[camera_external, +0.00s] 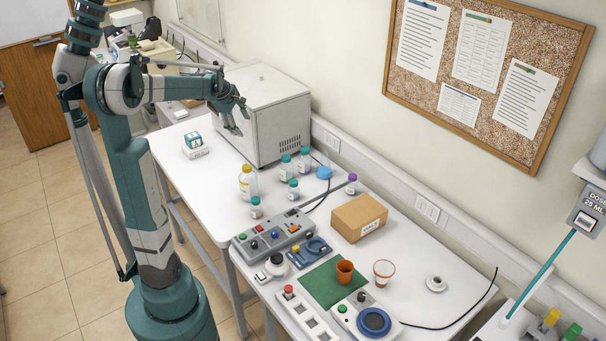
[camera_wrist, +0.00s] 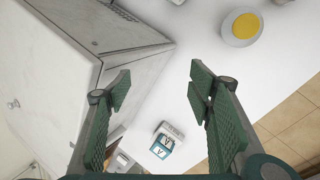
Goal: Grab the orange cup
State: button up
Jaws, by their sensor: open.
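The orange cup (camera_external: 345,271) stands upright on a green mat (camera_external: 322,290) on the front table in the external view. It is not in the wrist view. My gripper (camera_external: 235,122) is raised in front of the grey-white box-shaped machine, far behind and to the left of the cup. In the wrist view my gripper (camera_wrist: 160,90) is open, with nothing between its fingers. A clear cup with an orange-brown rim (camera_external: 384,272) stands just right of the orange cup, apart from it.
The machine (camera_external: 268,105) is close to my gripper. Several bottles, among them a yellow-capped one (camera_external: 248,182), stand mid-table. A cardboard box (camera_external: 359,217), a control panel (camera_external: 272,236) and a blue round device (camera_external: 373,321) surround the mat. A small teal-and-white box (camera_external: 193,141) lies left.

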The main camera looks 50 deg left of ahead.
jog(key=w+d+f+m+h, duration=0.1)
jog(key=w+d+f, duration=0.1)
jog(key=d, duration=0.6)
jog(key=w+d+f+m, duration=0.1)
jog(key=w+d+m, duration=0.15)
jog(key=d, duration=0.55)
jog(key=w+d+f+m+h, duration=0.1)
jog(key=w+d+f, duration=0.15)
jog(key=d, duration=0.55)
jog(key=m+g+h+p, duration=0.3)
jog(key=m+g+h, duration=0.1)
jog(key=g, duration=0.2)
send_over(345, 268)
jog(key=s+a, duration=0.1)
notch_tip(345, 268, down, 14)
jog(key=shift+s+f, duration=0.1)
jog(key=shift+s, duration=0.05)
jog(key=shift+t+y, duration=0.3)
jog(key=shift+x, duration=1.25)
jog(key=shift+f, duration=0.1)
